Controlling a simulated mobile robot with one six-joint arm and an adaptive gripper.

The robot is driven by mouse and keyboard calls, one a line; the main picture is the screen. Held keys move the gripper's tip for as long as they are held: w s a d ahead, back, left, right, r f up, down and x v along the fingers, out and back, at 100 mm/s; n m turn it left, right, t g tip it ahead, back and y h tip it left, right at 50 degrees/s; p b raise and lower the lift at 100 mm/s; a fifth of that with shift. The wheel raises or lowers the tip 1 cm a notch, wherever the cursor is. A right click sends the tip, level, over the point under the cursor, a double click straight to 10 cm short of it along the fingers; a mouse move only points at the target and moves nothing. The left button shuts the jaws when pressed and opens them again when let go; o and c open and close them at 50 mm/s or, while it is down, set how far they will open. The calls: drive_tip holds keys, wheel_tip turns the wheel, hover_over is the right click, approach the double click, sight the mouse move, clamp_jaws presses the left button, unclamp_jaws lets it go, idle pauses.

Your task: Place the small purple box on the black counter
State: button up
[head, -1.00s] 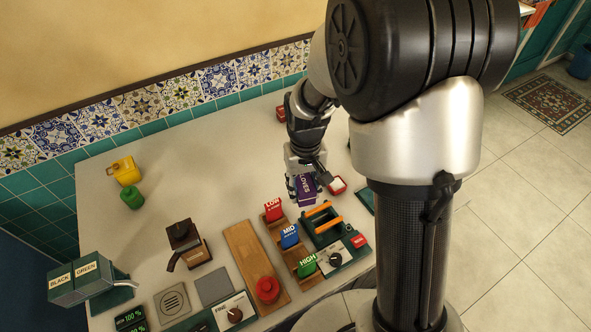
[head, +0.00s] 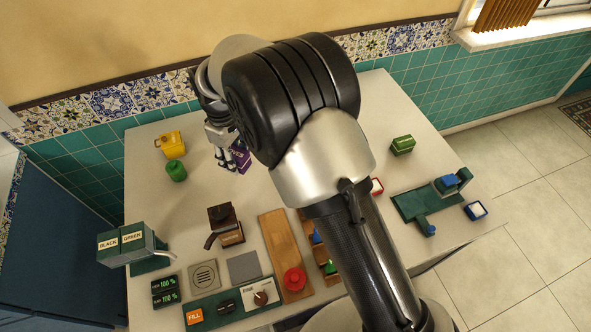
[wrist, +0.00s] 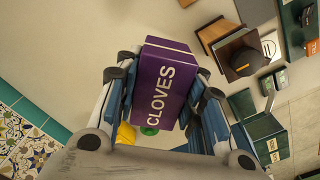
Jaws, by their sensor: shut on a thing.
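The small purple box (wrist: 160,80), lettered CLOVES, is between the fingers of my gripper (wrist: 164,88) in the wrist view. The fingers press on its two sides, and the lettered face is toward the camera. In the head view the purple box (head: 241,160) shows partly behind my arm, at my gripper (head: 230,158), over the back of the pale table. I cannot tell its height above the table. I cannot make out a black counter in either view.
A brown dispenser (head: 226,226), a wooden board (head: 285,255) and a red button (head: 294,279) are nearer. A green box (head: 403,145) is to the right. A dark blue cabinet (head: 60,250) stands at the left.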

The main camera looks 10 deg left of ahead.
sight(245, 200)
drive_tip(key=shift+s+a+f, duration=0.1)
drive_tip(key=shift+s+a, duration=0.05)
drive_tip(key=shift+a, duration=0.2)
wheel_tip(245, 200, down, 20)
drive_tip(key=b, duration=0.4)
drive_tip(key=o, duration=0.6)
drive_tip(key=shift+f, duration=0.1)
drive_tip(key=o, duration=0.5)
drive_tip(key=shift+c, duration=0.2)
